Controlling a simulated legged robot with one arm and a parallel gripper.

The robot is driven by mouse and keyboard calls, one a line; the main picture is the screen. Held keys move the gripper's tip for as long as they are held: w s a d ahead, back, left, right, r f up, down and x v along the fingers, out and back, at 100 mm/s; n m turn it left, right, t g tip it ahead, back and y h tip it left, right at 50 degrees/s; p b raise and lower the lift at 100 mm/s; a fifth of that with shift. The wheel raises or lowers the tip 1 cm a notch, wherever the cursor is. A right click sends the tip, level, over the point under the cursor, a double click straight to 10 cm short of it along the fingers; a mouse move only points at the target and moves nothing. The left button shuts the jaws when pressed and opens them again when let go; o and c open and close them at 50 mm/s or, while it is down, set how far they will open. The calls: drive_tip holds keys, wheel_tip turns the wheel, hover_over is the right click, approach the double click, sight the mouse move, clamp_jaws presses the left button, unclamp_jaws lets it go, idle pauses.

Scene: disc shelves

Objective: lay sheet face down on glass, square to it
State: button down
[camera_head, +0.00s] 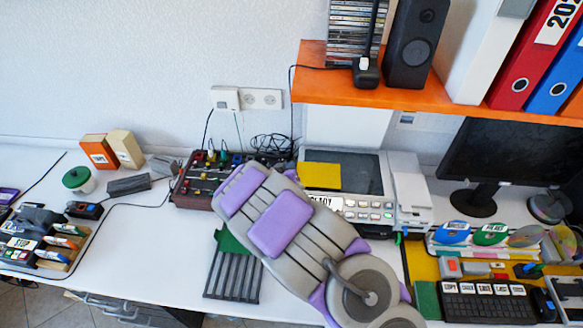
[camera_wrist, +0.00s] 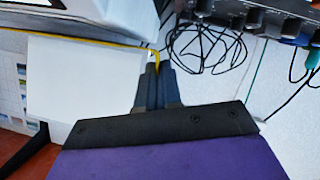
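The copier's dark glass (camera_head: 362,168) lies at the back of the desk, with its white lid (camera_head: 345,127) raised behind it. A yellow sheet (camera_head: 320,177) shows over the left part of the glass; I cannot tell its height above it. In the wrist view the sheet is a thin yellow edge (camera_wrist: 100,41) running left from my gripper (camera_wrist: 157,66). The fingers are close together with the sheet's bent corner at their tips. In the head view my purple and grey arm hides the gripper and the copier's front left.
A control box with knobs (camera_head: 197,182) and loose black cables (camera_head: 268,145) lie left of the copier. An orange shelf (camera_head: 390,95) with speaker and binders overhangs it. A monitor (camera_head: 510,150) and keyboard (camera_head: 487,305) are at the right. White desk is clear at left (camera_head: 150,240).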

drive_tip(key=shift+d+f, duration=0.3)
drive_tip(key=shift+d, duration=0.55)
drive_tip(key=c, duration=1.4)
unclamp_jaws()
drive_tip(key=shift+a+f, duration=0.2)
drive_tip(key=shift+a, duration=0.6)
drive_tip(key=shift+o, duration=0.8)
drive_tip(key=shift+d, duration=0.15)
drive_tip(key=shift+d+r, duration=0.1)
drive_tip(key=shift+d, duration=0.35)
drive_tip(key=shift+s, duration=0.1)
drive_tip(key=p+v, duration=0.3)
drive_tip(key=v, duration=1.4)
drive_tip(key=shift+a, duration=0.25)
drive_tip(key=shift+d, duration=0.1)
